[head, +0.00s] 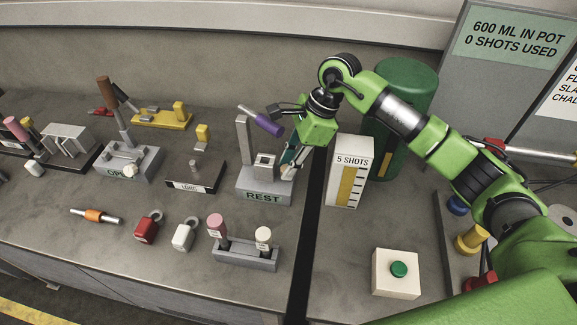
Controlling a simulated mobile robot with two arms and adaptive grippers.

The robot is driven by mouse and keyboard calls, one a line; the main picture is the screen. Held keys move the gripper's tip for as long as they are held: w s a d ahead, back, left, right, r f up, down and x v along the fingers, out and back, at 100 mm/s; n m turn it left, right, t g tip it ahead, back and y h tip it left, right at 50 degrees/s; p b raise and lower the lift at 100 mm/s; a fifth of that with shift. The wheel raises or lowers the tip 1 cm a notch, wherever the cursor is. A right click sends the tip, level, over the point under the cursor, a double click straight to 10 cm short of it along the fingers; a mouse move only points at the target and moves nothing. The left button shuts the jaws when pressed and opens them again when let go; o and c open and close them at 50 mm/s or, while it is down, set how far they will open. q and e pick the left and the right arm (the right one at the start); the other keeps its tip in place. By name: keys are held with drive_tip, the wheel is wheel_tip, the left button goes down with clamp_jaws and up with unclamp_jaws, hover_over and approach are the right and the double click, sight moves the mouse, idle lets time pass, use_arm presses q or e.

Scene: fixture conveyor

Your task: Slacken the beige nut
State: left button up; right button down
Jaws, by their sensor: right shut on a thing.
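My right gripper (289,166) reaches down over the right side of the grey block marked REST (263,197). Its jaws are shut on a small pale thing, mostly hidden by the fingers, and I cannot tell whether it is a nut. A purple-handled tool (262,122) slants just left of the gripper; I cannot tell whether they touch. A beige round piece (131,171) sits at the front of the grey fixture marked OPEN (140,160). A cream-capped piece (263,234) stands in a grey holder (240,254). Which piece is the beige nut is unclear. My left gripper is not in view.
A pink-capped piece (215,224) shares the grey holder. Red (147,229) and white (184,236) padlocks and an orange-handled tool (96,216) lie at front left. A 5 SHOTS box (349,170), green cylinder (404,90) and green-button box (396,277) stand right of the dark strip.

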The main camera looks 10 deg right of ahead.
drive_tip(key=c, duration=1.8)
unclamp_jaws()
drive_tip(key=shift+r, duration=0.15)
drive_tip(key=v, duration=1.1)
drive_tip(key=shift+d+r, duration=0.25)
drive_tip(key=shift+r, duration=0.1)
